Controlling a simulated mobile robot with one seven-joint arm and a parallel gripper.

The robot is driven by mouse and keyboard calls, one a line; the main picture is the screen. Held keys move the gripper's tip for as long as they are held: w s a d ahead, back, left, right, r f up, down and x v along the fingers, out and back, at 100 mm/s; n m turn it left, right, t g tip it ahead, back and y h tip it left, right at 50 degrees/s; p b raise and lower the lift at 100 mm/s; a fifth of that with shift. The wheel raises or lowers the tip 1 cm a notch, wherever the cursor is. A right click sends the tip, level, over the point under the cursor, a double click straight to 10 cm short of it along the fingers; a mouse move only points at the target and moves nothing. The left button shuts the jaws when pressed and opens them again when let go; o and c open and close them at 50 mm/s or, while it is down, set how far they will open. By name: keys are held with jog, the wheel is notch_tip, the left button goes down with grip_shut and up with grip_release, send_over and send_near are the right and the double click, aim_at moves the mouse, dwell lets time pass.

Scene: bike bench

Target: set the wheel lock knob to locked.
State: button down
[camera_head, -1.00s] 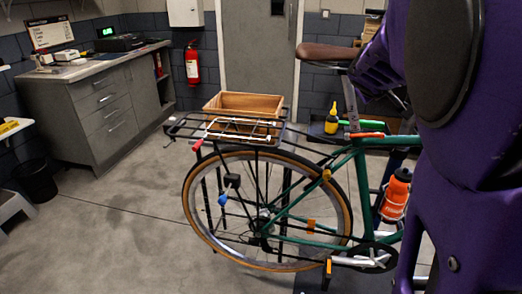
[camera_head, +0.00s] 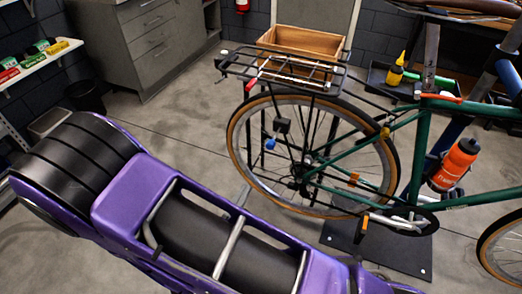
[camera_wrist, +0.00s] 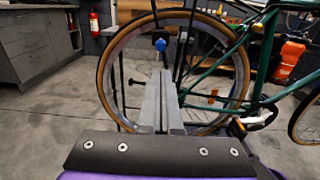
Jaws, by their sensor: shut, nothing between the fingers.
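A green bicycle (camera_head: 345,150) stands upright with its rear wheel facing me. At the wheel's left side a blue knob (camera_head: 270,143) sits below a small dark block (camera_head: 283,125); I cannot tell for certain that this is the wheel lock knob, or read its setting. In the wrist view the blue knob (camera_wrist: 161,45) shows just beyond the fingertips of my gripper (camera_wrist: 166,76). The gripper is shut and empty, pointing at the wheel, and seems apart from the knob.
A black rear rack (camera_head: 282,72) with a red-tipped lever (camera_head: 251,85) overhangs the wheel. An orange tab (camera_head: 353,178) and an orange bottle (camera_head: 455,165) are on the bicycle. A wooden crate (camera_head: 318,66) stands behind. Floor left of the wheel is clear.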

aim_at(269, 147)
jog(key=x, duration=1.3)
jog(key=shift+w+d, duration=0.1)
jog(key=shift+w, duration=0.25)
jog(key=x, duration=0.5)
jog(key=shift+w+d, duration=0.15)
jog(key=shift+w, duration=0.15)
jog(key=shift+w+r, duration=0.1)
